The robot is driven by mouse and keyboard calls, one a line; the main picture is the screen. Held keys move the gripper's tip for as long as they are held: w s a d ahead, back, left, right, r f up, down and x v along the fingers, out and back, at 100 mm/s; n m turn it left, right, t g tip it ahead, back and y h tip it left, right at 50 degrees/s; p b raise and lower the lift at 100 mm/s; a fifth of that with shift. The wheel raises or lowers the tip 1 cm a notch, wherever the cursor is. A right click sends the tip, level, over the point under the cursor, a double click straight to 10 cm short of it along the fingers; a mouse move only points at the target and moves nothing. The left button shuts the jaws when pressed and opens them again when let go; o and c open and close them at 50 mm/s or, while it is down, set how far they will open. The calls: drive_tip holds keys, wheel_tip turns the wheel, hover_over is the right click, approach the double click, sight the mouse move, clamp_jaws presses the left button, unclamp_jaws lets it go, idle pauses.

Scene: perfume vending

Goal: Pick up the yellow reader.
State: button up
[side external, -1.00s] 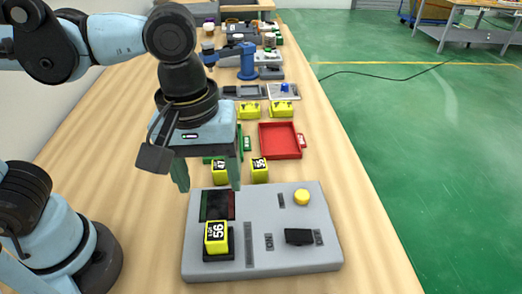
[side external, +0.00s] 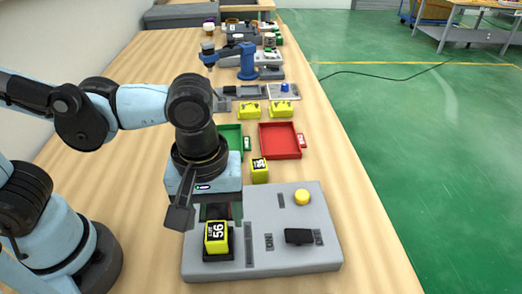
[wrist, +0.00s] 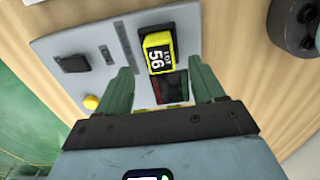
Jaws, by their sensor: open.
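A yellow block marked 56 (side external: 216,237) stands in a dark holder on the grey panel (side external: 275,225), in front of a dark red-and-black screen (wrist: 172,88). I cannot tell which yellow thing is the reader. The block also shows in the wrist view (wrist: 157,52), at the far end of the gap between my fingers. My gripper (side external: 214,217) is open and empty, pointing down above the screen and just behind the block. The fingers show on either side in the wrist view (wrist: 160,78) and do not visibly touch it.
The panel also bears a yellow button (side external: 302,197) and a black switch (side external: 298,236). Another yellow block (side external: 260,170) stands behind the panel. A red tray (side external: 280,153), a partly hidden green tray (side external: 231,131) and two more yellow blocks lie farther back. The right table edge is clear.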

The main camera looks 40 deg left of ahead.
sight(216, 230)
drive_tip(key=shift+s+f, duration=0.15)
drive_tip(key=shift+f, duration=2.25)
drive_tip(key=shift+c, duration=0.5)
drive_tip(key=c, duration=1.1)
drive_tip(key=shift+o, duration=0.2)
drive_tip(key=shift+r, duration=0.2)
